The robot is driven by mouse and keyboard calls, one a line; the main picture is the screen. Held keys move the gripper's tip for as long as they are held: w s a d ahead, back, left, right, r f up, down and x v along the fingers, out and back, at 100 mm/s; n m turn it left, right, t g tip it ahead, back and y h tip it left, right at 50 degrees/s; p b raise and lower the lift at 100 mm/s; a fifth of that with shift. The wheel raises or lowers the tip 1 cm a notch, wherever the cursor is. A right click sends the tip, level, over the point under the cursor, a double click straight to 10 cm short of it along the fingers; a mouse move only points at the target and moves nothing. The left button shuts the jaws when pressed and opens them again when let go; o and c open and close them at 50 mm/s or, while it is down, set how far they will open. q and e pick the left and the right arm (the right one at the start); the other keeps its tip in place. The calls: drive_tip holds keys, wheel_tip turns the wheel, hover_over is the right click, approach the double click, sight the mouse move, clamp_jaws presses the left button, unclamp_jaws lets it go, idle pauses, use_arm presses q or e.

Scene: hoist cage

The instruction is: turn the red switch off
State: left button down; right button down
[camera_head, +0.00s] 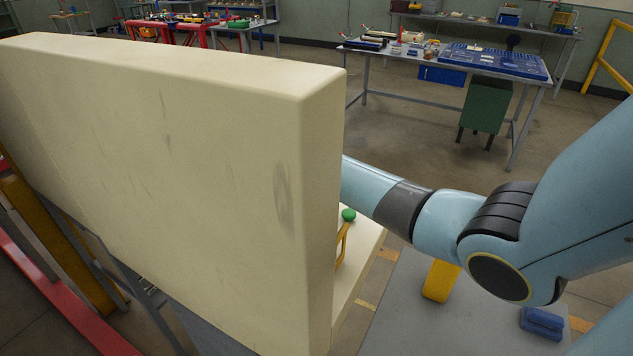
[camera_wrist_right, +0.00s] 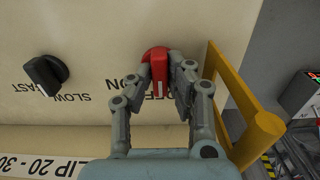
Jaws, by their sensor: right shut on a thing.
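The red switch (camera_wrist_right: 157,62) is on a cream panel in the right wrist view, with a white mark on its handle. Black lettering beside it appears upside down; I read ON to its left and part of OFF below, partly covered by the handle and fingers. My right gripper (camera_wrist_right: 163,73) is shut on the red switch, a finger on each side of the handle. In the head view my right arm reaches behind the large cream housing (camera_head: 170,170), which hides the gripper and the switch. My left gripper is not in view.
A black knob (camera_wrist_right: 45,74) marked SLOW and FAST sits left of the switch. A yellow guard bar (camera_wrist_right: 238,100) stands close on the gripper's right. A green button (camera_head: 348,214) shows beside the housing's edge. A workbench (camera_head: 440,62) stands beyond open floor.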

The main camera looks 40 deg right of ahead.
idle(0.4)
drive_tip(key=c, duration=1.3)
unclamp_jaws()
wheel_tip(320, 180, up, 12)
